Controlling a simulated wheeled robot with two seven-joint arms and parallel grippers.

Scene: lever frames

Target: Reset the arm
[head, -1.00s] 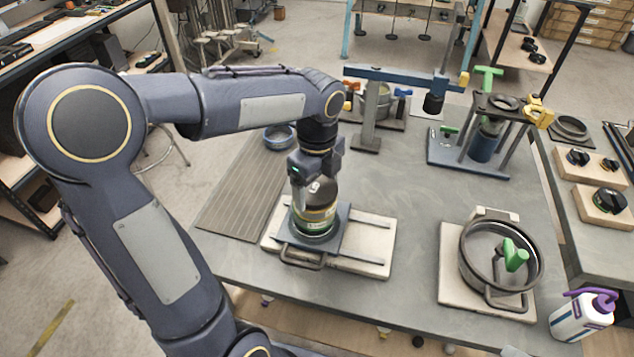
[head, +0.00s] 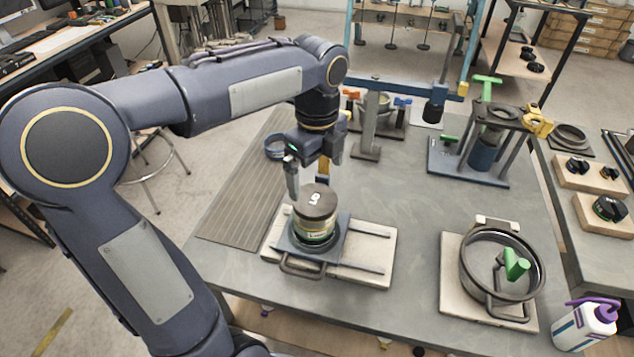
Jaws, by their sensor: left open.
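My left gripper (head: 308,185) is open above and just behind a jar with a dark lid (head: 316,203). One finger hangs to the left of the lid and the other shows behind it. The jar stands upright on a dark sliding plate with a handle (head: 300,268), which sits on a pale base with rails (head: 372,262). The gripper appears empty. My right gripper is out of view.
A round clamp ring (head: 500,262) with a green lever is at the right. A white bottle (head: 583,325) stands at the front right corner. A ribbed mat (head: 235,205) lies left.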

